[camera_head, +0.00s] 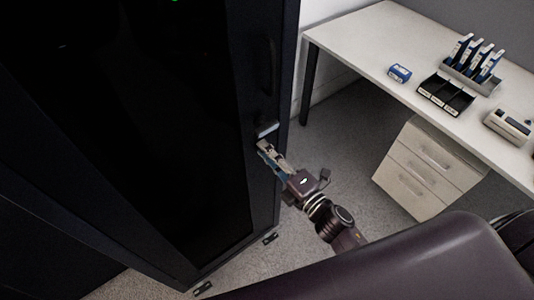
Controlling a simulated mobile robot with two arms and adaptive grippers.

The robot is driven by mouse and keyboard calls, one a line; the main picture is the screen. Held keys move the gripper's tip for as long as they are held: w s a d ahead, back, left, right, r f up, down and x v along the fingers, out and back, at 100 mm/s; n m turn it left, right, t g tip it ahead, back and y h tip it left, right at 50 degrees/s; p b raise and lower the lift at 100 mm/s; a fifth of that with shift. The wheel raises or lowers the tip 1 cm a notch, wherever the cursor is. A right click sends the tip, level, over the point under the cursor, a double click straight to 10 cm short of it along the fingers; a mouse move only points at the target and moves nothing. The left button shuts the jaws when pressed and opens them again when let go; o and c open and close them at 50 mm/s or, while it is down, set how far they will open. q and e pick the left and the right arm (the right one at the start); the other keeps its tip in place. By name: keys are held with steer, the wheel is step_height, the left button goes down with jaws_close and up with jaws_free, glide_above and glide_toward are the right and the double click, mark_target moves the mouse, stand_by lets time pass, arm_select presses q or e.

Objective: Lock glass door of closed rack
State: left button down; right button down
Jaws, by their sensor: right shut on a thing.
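The closed rack (60,215) is a tall dark cabinet filling the left of the head view. Its dark glass door (160,130) looks shut against the frame. A small light grey door handle (267,129) stands out at the door's right edge, below a dark recess. My right gripper (264,148) reaches up to it from the lower right and is shut on it. The fingers hide part of the handle, so the exact grip and the lock are hard to see. My left gripper is not in view.
A white desk (370,35) stands at the back right, bearing a black tray (446,97), a rack of blue-and-white devices (470,68), a small blue box (399,73) and a grey device (508,126). A drawer unit (428,170) sits below. Carpet (335,140) between rack and desk is clear.

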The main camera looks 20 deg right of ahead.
steer(key=shift+f+n+b, duration=0.1)
steer(key=shift+n+b, duration=0.3)
steer(key=shift+n, duration=0.7)
steer(key=c, duration=1.7)
jaws_free()
steer(key=v, duration=1.2)
